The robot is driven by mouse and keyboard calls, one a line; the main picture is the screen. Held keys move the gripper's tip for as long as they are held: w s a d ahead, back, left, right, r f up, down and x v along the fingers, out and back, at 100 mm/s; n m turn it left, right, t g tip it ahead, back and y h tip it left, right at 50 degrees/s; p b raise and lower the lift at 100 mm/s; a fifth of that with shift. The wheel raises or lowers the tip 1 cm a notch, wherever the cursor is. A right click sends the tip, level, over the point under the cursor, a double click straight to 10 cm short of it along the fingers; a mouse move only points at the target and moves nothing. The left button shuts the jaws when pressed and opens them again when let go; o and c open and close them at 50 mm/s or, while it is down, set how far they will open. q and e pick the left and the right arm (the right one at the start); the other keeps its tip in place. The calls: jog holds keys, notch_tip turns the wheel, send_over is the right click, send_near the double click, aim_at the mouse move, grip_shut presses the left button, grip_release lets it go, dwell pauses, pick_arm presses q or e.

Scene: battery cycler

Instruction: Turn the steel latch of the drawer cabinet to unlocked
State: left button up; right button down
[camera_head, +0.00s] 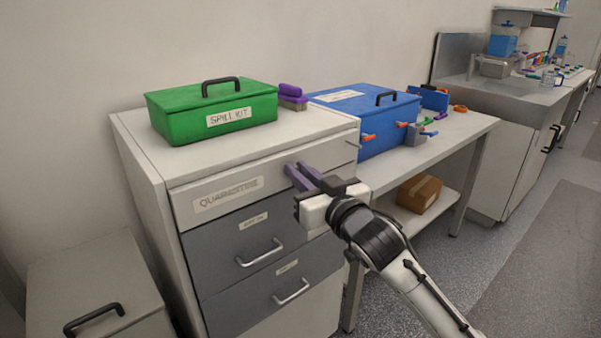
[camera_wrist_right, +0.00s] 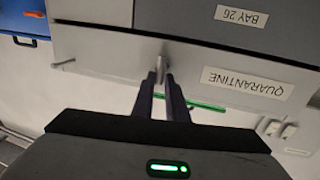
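The drawer cabinet (camera_head: 150,190) stands at the left of the head view. Its top drawer carries a QUARANTINE label (camera_head: 228,194), which appears upside down in the wrist view (camera_wrist_right: 245,84). My right gripper (camera_head: 297,170) is at the right part of this drawer front, its purple fingers pointing at it. In the right wrist view, a narrow steel piece, seemingly the steel latch (camera_wrist_right: 160,66), stands between the close-set fingertips (camera_wrist_right: 162,80). The fingers look closed on it. In the head view the fingers hide the latch. My left gripper is out of view.
A green spill kit box (camera_head: 215,110) and purple blocks (camera_head: 291,97) sit on the cabinet. A blue case (camera_head: 365,115) stands on the bench to the right, with a cardboard box (camera_head: 419,193) on the shelf below. Two grey drawers (camera_head: 262,232) with bar handles lie under the top drawer.

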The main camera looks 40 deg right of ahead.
jog(key=shift+n, duration=0.3)
jog(key=n+y, duration=0.1)
jog(key=n, duration=0.5)
jog(key=f+n+t+y+p, duration=0.1)
jog(key=n, duration=0.6)
jog(key=f+n+t+y, duration=0.1)
jog(key=n, duration=0.5)
jog(key=shift+a+y, duration=0.3)
jog(key=shift+a, duration=0.1)
jog(key=shift+n, duration=0.4)
jog(key=c, duration=1.8)
grip_release()
jog(key=shift+c, duration=0.2)
